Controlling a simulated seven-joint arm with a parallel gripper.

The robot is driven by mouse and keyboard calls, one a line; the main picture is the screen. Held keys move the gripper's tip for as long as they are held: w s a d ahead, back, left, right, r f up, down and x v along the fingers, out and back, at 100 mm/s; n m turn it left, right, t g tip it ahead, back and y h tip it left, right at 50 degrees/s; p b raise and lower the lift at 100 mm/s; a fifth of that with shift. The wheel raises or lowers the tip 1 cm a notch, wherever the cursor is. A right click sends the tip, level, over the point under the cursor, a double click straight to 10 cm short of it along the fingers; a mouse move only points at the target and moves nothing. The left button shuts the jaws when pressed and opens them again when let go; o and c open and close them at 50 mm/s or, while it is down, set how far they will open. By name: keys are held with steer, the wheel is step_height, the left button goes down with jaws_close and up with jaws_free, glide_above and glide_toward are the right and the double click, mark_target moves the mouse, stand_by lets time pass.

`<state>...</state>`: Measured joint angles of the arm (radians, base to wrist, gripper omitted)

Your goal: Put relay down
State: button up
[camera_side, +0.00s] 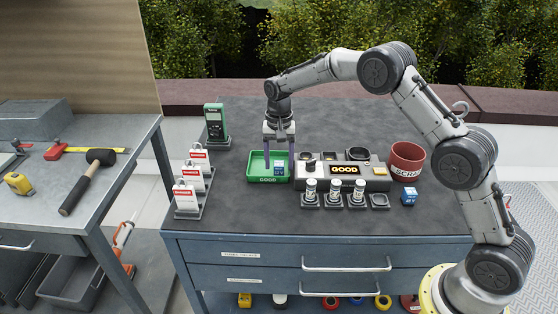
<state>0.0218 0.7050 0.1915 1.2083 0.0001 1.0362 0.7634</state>
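A blue and white relay (279,165) is in the green tray marked GOOD (268,181), toward its right side. My gripper (279,172) points straight down over the tray, with one finger on each side of this relay. The fingers look spread wider than the relay, with gaps beside it, so my gripper looks open. The relay looks low in the tray; its contact with the tray floor is too small to make out. A second blue relay (409,196) sits on the dark bench top at the right.
A tester with a lit GOOD display (347,170) stands right of the tray, with several small cylindrical parts in front. A red scrap bin (407,160) is farther right. Tagged padlocks (187,194) and a green meter (215,122) stand left.

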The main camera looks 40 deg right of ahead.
mark_target(279, 164)
step_height(279, 164, up, 13)
steer(key=s+r+n+t, duration=0.1)
steer(key=s+r+n, duration=0.1)
steer(key=s+r, duration=0.55)
steer(key=s+a+r+n+t, duration=0.1)
steer(key=s+n+t, duration=0.1)
steer(key=s, duration=0.8)
steer(key=s+r+n+t, duration=0.1)
steer(key=s+r+n, duration=0.15)
steer(key=s, duration=0.85)
steer(key=s+f+n+t, duration=0.1)
steer(key=s+f+n, duration=0.1)
steer(key=s+f, duration=0.4)
steer(key=s, duration=0.3)
steer(key=shift+s+t, duration=0.3)
steer(key=shift+s, duration=0.1)
steer(key=shift+a+r, duration=0.1)
